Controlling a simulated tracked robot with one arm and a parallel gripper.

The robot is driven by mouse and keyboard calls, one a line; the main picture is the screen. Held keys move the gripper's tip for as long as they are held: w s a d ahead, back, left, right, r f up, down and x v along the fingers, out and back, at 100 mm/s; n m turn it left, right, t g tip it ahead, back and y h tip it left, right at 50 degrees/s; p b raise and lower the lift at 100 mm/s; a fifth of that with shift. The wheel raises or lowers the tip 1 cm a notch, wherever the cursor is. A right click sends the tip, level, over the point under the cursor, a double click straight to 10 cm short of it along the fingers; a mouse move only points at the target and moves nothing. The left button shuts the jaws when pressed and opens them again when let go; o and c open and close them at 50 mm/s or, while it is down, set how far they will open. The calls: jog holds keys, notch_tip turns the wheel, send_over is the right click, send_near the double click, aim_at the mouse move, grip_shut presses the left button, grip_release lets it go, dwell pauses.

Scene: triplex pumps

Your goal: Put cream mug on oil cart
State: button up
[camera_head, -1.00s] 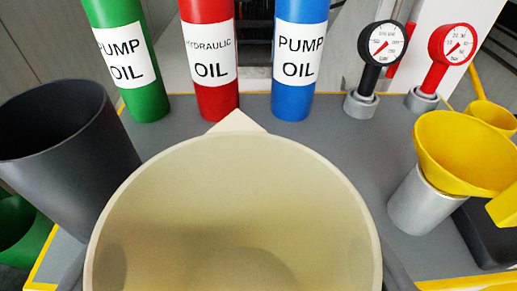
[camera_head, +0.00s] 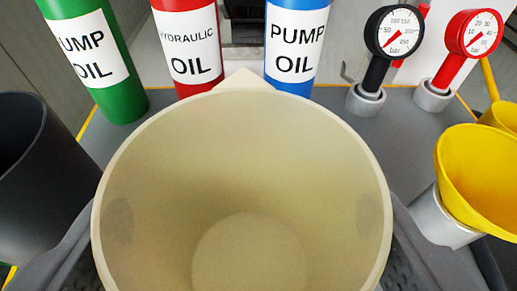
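The cream mug (camera_head: 240,190) fills the lower middle of the view. It is upright, and I look down into its empty inside. A small pointed lip sticks out at its far rim. My gripper (camera_head: 243,262) shows as dark grey fingers at the left and right sides of the mug, shut on it. The fingertips are hidden by the mug. The grey-topped oil cart (camera_head: 385,142) lies below and beyond the mug. The mug's bottom is hidden, so I cannot tell if it touches the cart.
On the cart's back stand green (camera_head: 95,60), red (camera_head: 188,50) and blue (camera_head: 297,45) oil bottles. Black (camera_head: 385,50) and red (camera_head: 462,50) gauges stand right of them. A dark container (camera_head: 40,180) is at left, a yellow funnel (camera_head: 485,185) on a silver can (camera_head: 440,215) at right.

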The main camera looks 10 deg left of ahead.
aim_at(251, 174)
jog(key=w, duration=0.4)
jog(key=shift+a+f+b, duration=0.2)
jog(key=shift+a+b, duration=0.15)
jog(key=shift+a, duration=0.05)
jog(key=shift+s+f+b, duration=0.1)
jog(key=shift+f+b, duration=0.55)
jog(key=shift+f, duration=1.15)
jog(key=o, duration=1.3)
jog(key=shift+c, duration=0.2)
jog(key=shift+r, duration=0.1)
